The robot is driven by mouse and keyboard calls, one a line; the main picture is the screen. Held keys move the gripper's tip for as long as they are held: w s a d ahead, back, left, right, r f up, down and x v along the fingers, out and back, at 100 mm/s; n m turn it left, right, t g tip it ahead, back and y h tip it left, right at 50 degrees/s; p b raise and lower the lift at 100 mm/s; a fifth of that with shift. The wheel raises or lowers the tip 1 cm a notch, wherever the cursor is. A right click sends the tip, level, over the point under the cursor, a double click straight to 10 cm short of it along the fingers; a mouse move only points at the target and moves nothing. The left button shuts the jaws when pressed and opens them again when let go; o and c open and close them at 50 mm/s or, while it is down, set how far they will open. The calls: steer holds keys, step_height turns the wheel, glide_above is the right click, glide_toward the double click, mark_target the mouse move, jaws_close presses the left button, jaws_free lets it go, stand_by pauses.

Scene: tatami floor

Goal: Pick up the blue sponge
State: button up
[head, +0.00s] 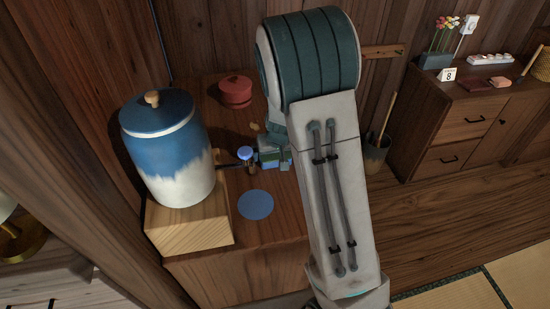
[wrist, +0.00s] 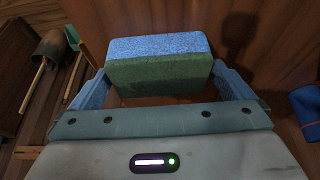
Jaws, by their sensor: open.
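The blue sponge (wrist: 158,48) shows in the wrist view as a block with a blue upper layer and a dark green lower layer. It lies between the two fingers of my gripper (wrist: 160,72), one at its left end and one at its right end. The fingers are spread, and I cannot tell whether either touches the sponge. In the head view my gripper (head: 275,159) is over the wooden cabinet top, partly hidden by my arm. The sponge is hard to make out there.
A blue and white dispenser (head: 168,155) stands on a wooden block (head: 190,228), its blue-handled tap (head: 245,153) close left of my gripper. A red lidded pot (head: 235,91) stands behind. A flat blue disc (head: 255,205) lies in front. A bin (head: 376,152) stands right.

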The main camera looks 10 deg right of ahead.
steer(key=shift+w+f, duration=0.1)
steer(key=shift+f, duration=0.1)
steer(key=c, duration=0.9)
steer(key=shift+o, duration=0.2)
steer(key=shift+r, duration=0.1)
steer(key=shift+r, duration=0.55)
step_height(320, 180, up, 3)
steer(key=shift+f+p, duration=0.1)
steer(key=shift+p, duration=0.4)
steer(key=w+d+r, duration=0.6)
steer(key=w+r, duration=0.1)
steer(key=w, duration=0.3)
steer(key=shift+b, duration=0.3)
